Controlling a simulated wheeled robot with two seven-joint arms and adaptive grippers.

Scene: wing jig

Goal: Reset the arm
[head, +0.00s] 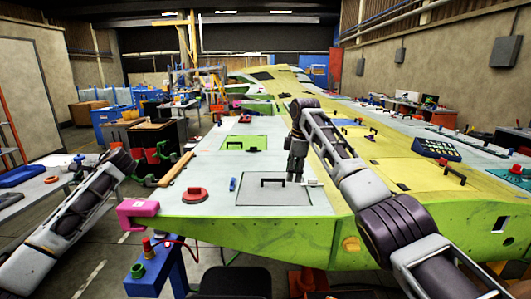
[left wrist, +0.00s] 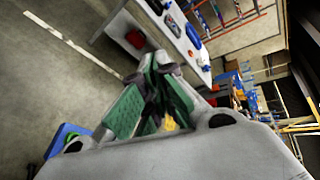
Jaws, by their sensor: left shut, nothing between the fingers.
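My left arm comes in from the left in the head view, beside the wing and short of the pink clamp on its corner. In the left wrist view my left gripper (left wrist: 157,72) has green-padded fingers, closed together and empty, above the floor. My right arm reaches in from the lower right and bends down over the wing. My right gripper (head: 296,177) points down beside the black handle of a grey hatch panel (head: 270,197). Whether it touches the panel or handle, and whether its fingers are open, I cannot tell.
The large green and yellow wing (head: 250,233) fills the middle. A pink clamp (head: 137,210) grips its near left corner. A red round tool (head: 194,194) lies on it. A blue stand (head: 155,270) is in front. A workbench (head: 38,188) stands left, with open floor between.

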